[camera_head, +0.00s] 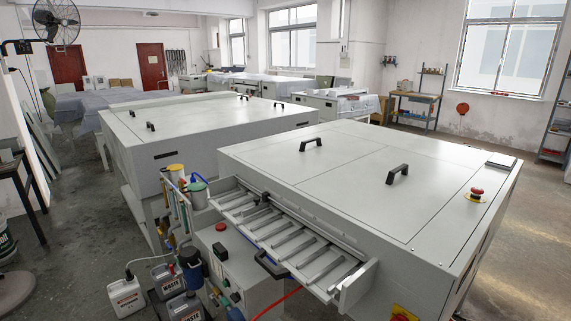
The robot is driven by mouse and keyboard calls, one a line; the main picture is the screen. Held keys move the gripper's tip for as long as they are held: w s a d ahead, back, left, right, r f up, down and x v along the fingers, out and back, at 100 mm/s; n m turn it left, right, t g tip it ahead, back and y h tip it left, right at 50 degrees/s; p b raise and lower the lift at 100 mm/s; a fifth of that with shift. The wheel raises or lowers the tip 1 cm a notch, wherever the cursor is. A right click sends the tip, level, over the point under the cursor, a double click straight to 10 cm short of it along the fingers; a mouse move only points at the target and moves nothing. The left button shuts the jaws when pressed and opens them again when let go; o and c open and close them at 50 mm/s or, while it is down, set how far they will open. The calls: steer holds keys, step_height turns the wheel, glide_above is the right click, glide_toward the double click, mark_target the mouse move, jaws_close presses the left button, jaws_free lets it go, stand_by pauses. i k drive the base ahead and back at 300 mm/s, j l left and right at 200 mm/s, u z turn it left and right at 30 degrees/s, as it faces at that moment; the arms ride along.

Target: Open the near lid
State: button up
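The near machine (460,275) is a pale grey box filling the right of the view. Its flat top is divided by thin seams into lid panels (340,185), which lie flat and closed. Two black bar handles stand on these panels: one (397,173) nearer me and one (311,144) farther back and left. Which panel is the near lid I cannot tell for certain; the handle closer to me is on the nearer part of the top. My gripper is not in view.
A red emergency stop (477,193) sits at the top's right. A slatted feed tray (290,240) with a black handle (271,265) juts from the front. Pipes, a control box (235,270) and waste jugs (125,297) stand front left. A second machine (200,125) is behind. Floor at right is clear.

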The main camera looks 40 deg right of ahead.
mark_target(395, 192)
steer(key=z, duration=1.25)
steer(key=i+j+z, duration=0.15)
steer(key=j, duration=0.2)
